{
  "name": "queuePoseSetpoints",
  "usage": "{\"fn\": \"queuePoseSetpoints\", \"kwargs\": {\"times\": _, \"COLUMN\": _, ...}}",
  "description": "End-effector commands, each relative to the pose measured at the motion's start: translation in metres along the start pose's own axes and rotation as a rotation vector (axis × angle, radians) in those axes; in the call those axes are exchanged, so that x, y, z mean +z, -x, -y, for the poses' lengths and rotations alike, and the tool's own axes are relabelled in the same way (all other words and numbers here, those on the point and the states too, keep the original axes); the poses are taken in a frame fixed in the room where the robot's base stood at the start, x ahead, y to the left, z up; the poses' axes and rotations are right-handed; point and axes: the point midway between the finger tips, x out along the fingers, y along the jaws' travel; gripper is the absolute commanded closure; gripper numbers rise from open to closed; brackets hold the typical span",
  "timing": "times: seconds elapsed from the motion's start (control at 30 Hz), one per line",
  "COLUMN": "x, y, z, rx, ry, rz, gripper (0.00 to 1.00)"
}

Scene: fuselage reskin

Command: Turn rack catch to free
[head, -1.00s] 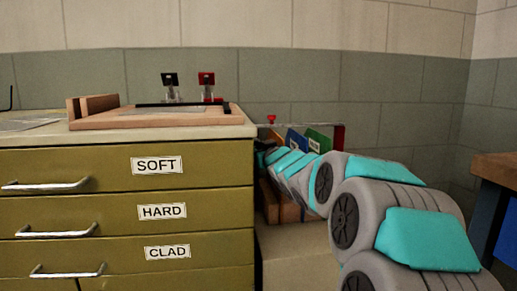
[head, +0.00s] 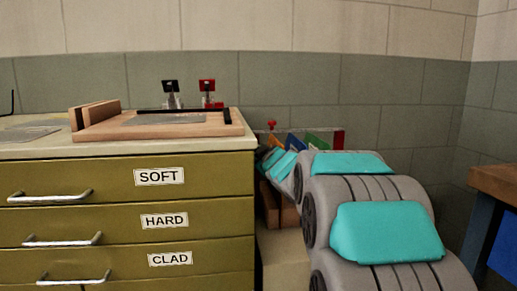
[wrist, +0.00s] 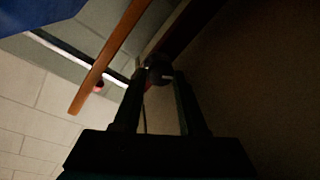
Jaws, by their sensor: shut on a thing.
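The rack (head: 311,131) stands behind the right end of the drawer cabinet in the head view, with a thin rail and upright coloured panels. A small red knob (head: 271,124) stands on the rail's left part. A red knob-like spot also shows beside the rail in the wrist view (wrist: 98,86). My gripper (wrist: 160,76) is shut with its fingertips around a small dark rounded piece (wrist: 157,71), which looks like the rack catch. A bit of red shows just below it. The picture is too dark to tell the catch's angle. My arm hides the gripper in the head view.
The olive drawer cabinet (head: 208,204) fills the left, with a wooden tray (head: 90,132) and two clamps on top. An orange-brown strip (wrist: 108,60) and a blue panel (wrist: 35,12) lie close to the gripper. A wooden bench (head: 496,177) stands at right.

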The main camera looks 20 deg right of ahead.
Motion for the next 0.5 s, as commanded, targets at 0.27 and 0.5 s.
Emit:
{"fn": "queuePoseSetpoints", "kwargs": {"times": 0.27, "x": 0.0007, "y": -0.0001, "z": 0.0001, "rx": -0.008, "ry": 0.231, "rz": 0.047, "gripper": 1.0}}
{"fn": "queuePoseSetpoints", "kwargs": {"times": 0.5, "x": 0.0009, "y": -0.0003, "z": 0.0009, "rx": -0.012, "ry": 0.372, "rz": 0.072, "gripper": 1.0}}
